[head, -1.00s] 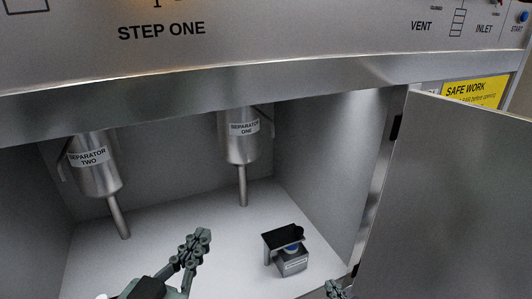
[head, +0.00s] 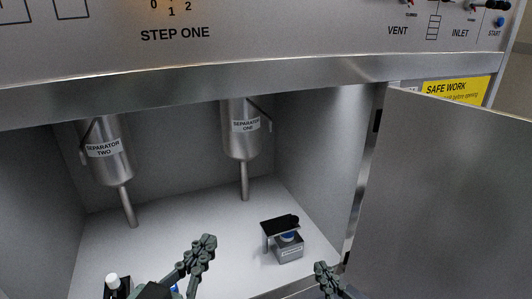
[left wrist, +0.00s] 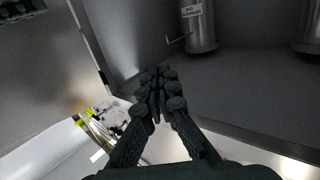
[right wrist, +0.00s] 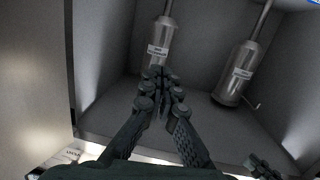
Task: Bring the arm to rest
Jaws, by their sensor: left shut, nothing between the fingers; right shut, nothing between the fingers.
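My left gripper (head: 203,246) is shut and empty, at the cabinet opening in front of the floor in the head view. It also shows shut in the left wrist view (left wrist: 156,84). My right gripper (head: 322,270) is shut and empty, low in the head view beside the open door's hinge side. It also shows shut in the right wrist view (right wrist: 160,82). Neither gripper visibly touches anything. Most of both arms lies outside the head view.
Separator two (head: 108,155) and separator one (head: 240,130) hang inside the cabinet, pipes downward. A small box with a blue button and black cover (head: 288,248) stands on its floor. The open door (head: 445,210) fills the right. A white-capped object (head: 113,281) shows bottom left.

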